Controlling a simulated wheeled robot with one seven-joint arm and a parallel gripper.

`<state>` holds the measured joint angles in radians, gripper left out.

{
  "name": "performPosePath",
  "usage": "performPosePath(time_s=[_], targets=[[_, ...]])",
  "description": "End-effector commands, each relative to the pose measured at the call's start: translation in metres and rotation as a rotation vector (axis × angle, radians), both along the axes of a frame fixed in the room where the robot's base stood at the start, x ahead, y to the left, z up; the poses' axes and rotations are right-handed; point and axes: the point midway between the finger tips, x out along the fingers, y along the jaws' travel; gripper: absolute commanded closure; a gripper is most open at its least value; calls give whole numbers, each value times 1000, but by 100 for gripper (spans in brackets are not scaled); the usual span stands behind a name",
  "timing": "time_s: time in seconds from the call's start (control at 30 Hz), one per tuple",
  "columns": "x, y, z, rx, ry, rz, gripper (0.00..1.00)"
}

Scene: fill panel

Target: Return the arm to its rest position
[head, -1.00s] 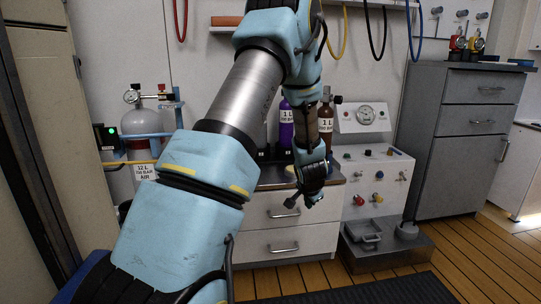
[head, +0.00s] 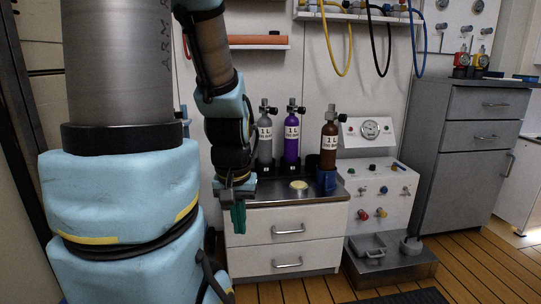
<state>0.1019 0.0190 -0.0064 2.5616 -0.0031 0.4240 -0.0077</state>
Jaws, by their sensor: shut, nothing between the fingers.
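My gripper (head: 238,216) hangs down at the end of my folded arm, in front of the left edge of the white drawer cabinet. Its fingers are together and point down, with nothing in them. My upper arm fills the left of the head view and hides what stands behind it there.
A grey bottle (head: 265,142), a purple bottle (head: 291,140) and a brown bottle (head: 329,148) stand on the drawer cabinet (head: 287,217). The brown one is in a blue holder. A gauge panel (head: 373,185) and a grey cabinet (head: 470,150) stand to the right.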

Motion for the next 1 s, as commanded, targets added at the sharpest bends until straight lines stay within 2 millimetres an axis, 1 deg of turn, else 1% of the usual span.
performPosePath(time_s=[0.03,0.07,0.17,0.3,0.8,0.9,1.0], targets=[[0,0,23,0,0,0,100],[0,0,30,0,-1,-1,100],[1,0,58,-1,-1,-1,100],[1,0,103,-1,-2,-1,100],[1,-1,256,-1,-2,-2,100],[1,-1,283,-1,-2,-2,100],[1,-1,302,-1,-2,-2,100]])
